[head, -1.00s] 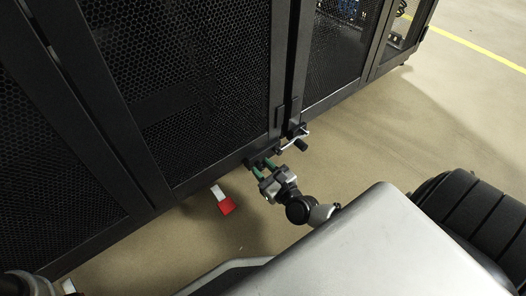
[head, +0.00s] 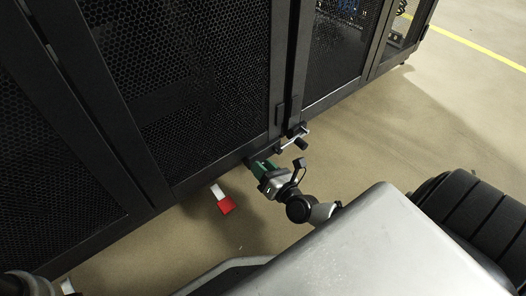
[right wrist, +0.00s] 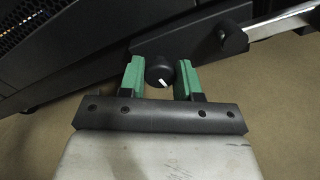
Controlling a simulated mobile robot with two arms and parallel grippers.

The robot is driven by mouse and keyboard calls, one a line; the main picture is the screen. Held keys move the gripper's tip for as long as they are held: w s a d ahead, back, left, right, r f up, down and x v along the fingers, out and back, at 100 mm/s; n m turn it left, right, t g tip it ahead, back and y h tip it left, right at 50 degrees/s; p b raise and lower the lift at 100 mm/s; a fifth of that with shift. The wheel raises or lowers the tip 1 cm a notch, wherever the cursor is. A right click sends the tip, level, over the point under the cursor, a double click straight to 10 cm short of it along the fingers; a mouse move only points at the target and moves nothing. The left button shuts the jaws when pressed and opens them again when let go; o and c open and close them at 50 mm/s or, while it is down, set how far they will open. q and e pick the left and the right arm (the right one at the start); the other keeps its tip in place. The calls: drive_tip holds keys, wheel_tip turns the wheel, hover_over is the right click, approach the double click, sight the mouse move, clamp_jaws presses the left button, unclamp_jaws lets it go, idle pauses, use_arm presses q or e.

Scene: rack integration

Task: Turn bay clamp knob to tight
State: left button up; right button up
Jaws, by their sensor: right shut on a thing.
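The bay clamp knob (right wrist: 160,70) is round and black with a short white mark, low on the rack's dark bottom rail. In the right wrist view it sits between the green fingers, and its mark is on the lower side, slanting to the right. My right gripper (head: 258,166) is shut on the knob; its green fingers (right wrist: 160,78) are on either side of it. In the head view the fingers reach the rail's lower edge, and the knob is mostly hidden there. My left gripper is not in view.
A crank-like handle (head: 292,139) with a silver bar sticks out just right of my right gripper. Black mesh rack doors (head: 200,80) rise behind. A red and white piece (head: 224,203) is by the rack's base. Open floor (head: 420,130) lies to the right.

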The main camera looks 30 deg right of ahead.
idle(0.4)
drive_tip(key=o, duration=0.9)
drive_tip(key=shift+o, duration=0.2)
drive_tip(key=s+p, duration=0.3)
drive_tip(key=s, duration=0.8)
drive_tip(key=shift+d, duration=0.45)
drive_tip(key=shift+w, duration=0.1)
